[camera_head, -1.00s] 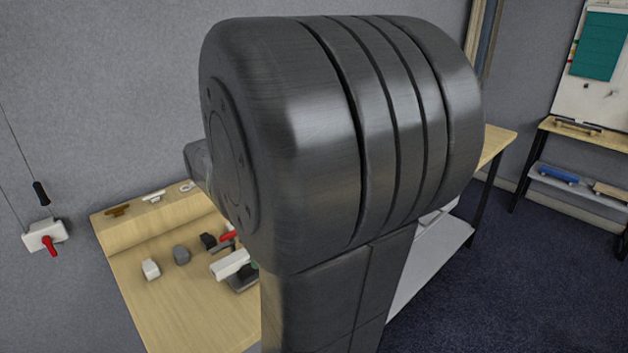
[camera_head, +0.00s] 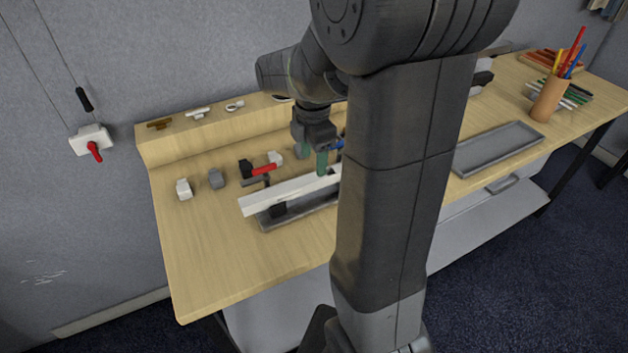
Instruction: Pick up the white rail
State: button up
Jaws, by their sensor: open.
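The white rail (camera_head: 275,195) is a long white bar lying slantwise over a grey tray (camera_head: 300,217) on the wooden table. Its left end is in plain view; its right end is hidden behind my arm. My gripper (camera_head: 322,165) has green fingers and points down at the rail's far side, close to its visible right part. I cannot tell whether the fingers touch or straddle the rail. The jaws are open. A black block (camera_head: 278,210) shows against the rail's near side at the tray.
A raised ledge runs along the back. An empty grey tray (camera_head: 497,148) and a pencil cup (camera_head: 548,98) are at right. The table's front left is clear.

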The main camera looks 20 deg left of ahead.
aim_at(313, 177)
jog(key=shift+w+a+f+p, duration=0.1)
jog(key=shift+f+p, duration=0.05)
jog(key=shift+f, duration=1.35)
jog(key=shift+w+a+f+p, duration=0.1)
jog(key=shift+f+p, duration=0.05)
jog(key=shift+f, duration=1.35)
jog(key=shift+c, duration=0.5)
jog(key=c, duration=1.1)
